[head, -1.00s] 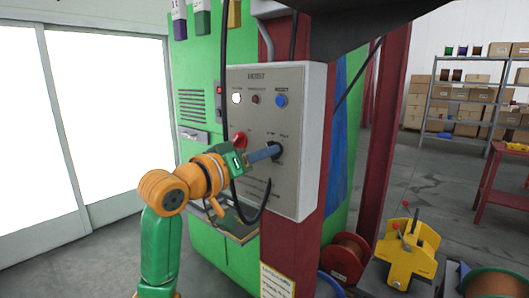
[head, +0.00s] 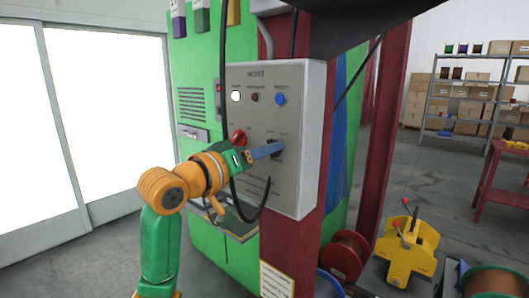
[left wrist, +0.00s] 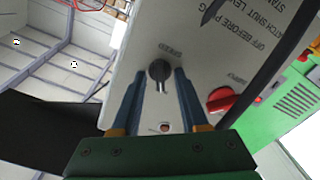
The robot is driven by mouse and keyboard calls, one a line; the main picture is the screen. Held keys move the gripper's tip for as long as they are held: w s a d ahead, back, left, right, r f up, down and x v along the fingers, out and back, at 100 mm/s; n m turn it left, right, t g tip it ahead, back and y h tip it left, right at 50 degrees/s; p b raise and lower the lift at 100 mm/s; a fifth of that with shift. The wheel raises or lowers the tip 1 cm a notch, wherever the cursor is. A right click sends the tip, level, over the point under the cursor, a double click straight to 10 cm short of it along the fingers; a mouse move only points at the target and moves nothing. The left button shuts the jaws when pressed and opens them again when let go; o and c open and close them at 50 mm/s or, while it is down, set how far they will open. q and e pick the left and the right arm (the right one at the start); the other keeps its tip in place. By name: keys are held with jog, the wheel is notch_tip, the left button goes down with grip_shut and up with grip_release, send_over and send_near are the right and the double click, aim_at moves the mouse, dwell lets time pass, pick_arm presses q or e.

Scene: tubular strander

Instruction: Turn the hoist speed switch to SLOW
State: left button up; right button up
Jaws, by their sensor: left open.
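The grey hoist control box (head: 301,185) is fixed to a dark red post. In the left wrist view, the dark speed switch (left wrist: 159,69), marked SPEED, has a lighter stem or handle pointing down the picture. My left gripper (head: 279,148) reaches the box face from the left. Its two blue fingers are open, one on each side of the switch in the left wrist view (left wrist: 162,74). I cannot tell whether either finger touches it. In the head view the fingers mostly hide the switch. My right gripper is not in view.
A red supply knob (head: 239,138) sits left of the fingers. A white lamp (head: 236,96) and a blue button (head: 280,99) are above. A black cable (head: 236,200) loops beside the gripper. A yellow device (head: 408,255) stands at the lower right.

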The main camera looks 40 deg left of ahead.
pick_arm(q)
jog(key=s+b, duration=0.2)
jog(key=s, duration=0.5)
jog(key=shift+a+b, duration=0.25)
jog(key=shift+b, duration=0.05)
jog(key=shift+f, duration=0.1)
